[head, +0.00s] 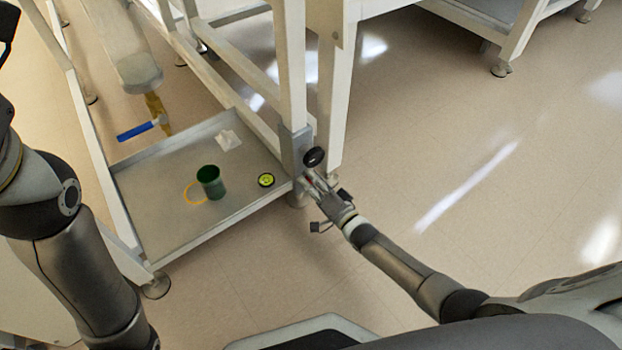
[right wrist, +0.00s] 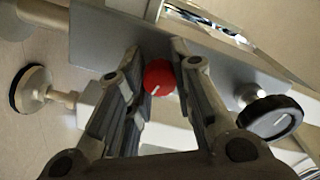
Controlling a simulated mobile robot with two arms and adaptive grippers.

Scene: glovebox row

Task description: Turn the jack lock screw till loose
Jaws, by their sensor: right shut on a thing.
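The jack is a grey sleeve (head: 293,150) at the foot of the white frame's near right leg. A red round knob with a white mark, which I take as the lock screw (right wrist: 158,77), sits on its grey plate (right wrist: 105,38). My right gripper (head: 313,180) is at the jack, its fingers shut on the red knob, one on each side in the right wrist view. Only dark parts of my left gripper (head: 7,22) show at the top left edge.
A grey tray shelf (head: 160,215) low in the frame holds a green cup (head: 211,182), a yellow ring (head: 188,194), a round yellow-green thing (head: 266,180) and a white cloth (head: 228,140).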

